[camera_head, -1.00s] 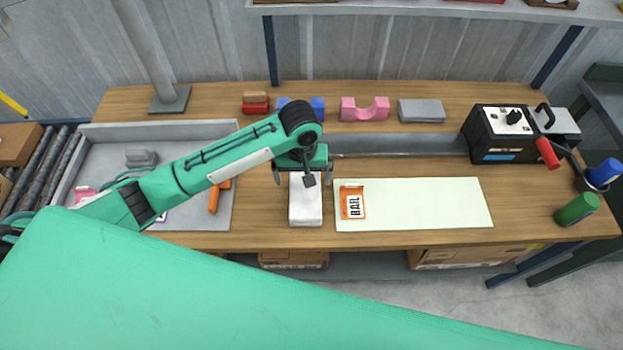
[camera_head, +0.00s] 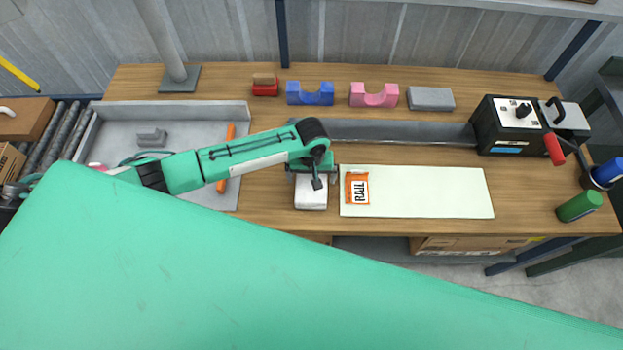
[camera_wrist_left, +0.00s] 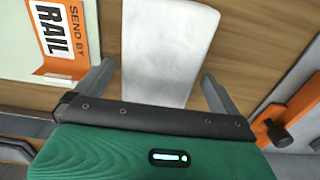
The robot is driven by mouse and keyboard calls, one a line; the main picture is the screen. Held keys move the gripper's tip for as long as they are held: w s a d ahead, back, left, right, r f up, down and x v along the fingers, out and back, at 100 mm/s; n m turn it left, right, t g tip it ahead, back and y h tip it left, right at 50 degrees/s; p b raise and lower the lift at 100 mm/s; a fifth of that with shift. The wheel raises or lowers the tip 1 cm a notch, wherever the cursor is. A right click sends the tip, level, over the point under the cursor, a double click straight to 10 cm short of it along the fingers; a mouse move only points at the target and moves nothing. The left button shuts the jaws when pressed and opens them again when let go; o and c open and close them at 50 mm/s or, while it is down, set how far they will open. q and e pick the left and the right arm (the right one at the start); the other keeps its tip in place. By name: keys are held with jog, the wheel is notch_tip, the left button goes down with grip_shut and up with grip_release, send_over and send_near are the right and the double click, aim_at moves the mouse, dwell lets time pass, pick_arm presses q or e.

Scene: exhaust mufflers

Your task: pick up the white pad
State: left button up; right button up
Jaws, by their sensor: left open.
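The white pad (camera_head: 311,194) lies flat on the wooden bench, just left of the pale mat; its far end is hidden under my left gripper in the head view. My left gripper (camera_head: 314,180) is over the pad's far part. In the left wrist view the white pad (camera_wrist_left: 168,48) runs between the two spread fingers of the gripper (camera_wrist_left: 158,88), with space on both sides. The gripper is open and empty. I cannot tell its exact height above the pad. My right gripper is not in view.
The pale mat (camera_head: 420,205) with an orange RAIL label (camera_head: 357,188) lies close right of the pad. A grey tray (camera_head: 205,112) with an orange tool (camera_head: 222,186) is at left. Blue (camera_head: 310,93) and pink (camera_head: 374,95) cradles stand behind. A black box (camera_head: 508,124) is at right.

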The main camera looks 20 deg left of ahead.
pick_arm(q)
jog(key=shift+f, duration=1.35)
jog(key=c, duration=0.9)
